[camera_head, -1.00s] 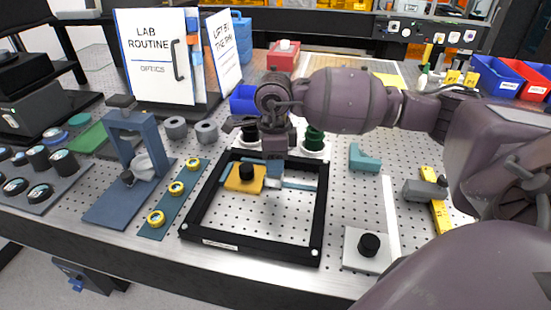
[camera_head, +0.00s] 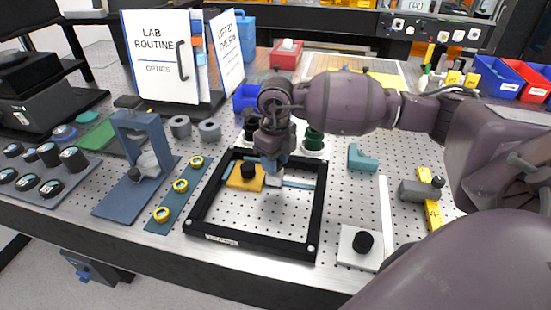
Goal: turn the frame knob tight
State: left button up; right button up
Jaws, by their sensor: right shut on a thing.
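My right gripper (camera_head: 274,172) points down inside the black rectangular frame (camera_head: 322,205) on the perforated table. It is shut on a small pale piece (camera_head: 274,181) at the pale blue bar (camera_head: 297,184) that lies across the frame; the fingers and wrist hide most of this spot. A yellow block (camera_head: 245,182) with a black knob (camera_head: 248,170) sits just left of the gripper, inside the frame. Which knob is the frame knob is not clear from this view. My left gripper is not in view.
A blue stand (camera_head: 137,140) and a strip with yellow rings (camera_head: 180,187) stand left of the frame. A white plate with a black knob (camera_head: 363,242) and a teal block (camera_head: 362,158) lie to the right. Dark and green round parts (camera_head: 313,140) stand behind.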

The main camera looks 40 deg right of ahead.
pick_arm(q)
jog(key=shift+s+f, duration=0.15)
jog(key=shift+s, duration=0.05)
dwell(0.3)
pick_arm(e)
jog(key=o, duration=0.7)
jog(key=shift+o, duration=1)
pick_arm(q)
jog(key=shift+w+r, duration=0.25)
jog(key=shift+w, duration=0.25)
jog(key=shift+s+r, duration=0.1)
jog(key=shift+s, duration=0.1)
pick_arm(e)
jog(key=shift+w+d+r, duration=0.1)
jog(key=shift+d+r, duration=0.05)
jog(key=shift+r, duration=5.25)
pick_arm(q)
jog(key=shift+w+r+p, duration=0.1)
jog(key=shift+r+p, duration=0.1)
jog(key=shift+p, duration=0.1)
pick_arm(e)
jog(key=shift+r, duration=0.1)
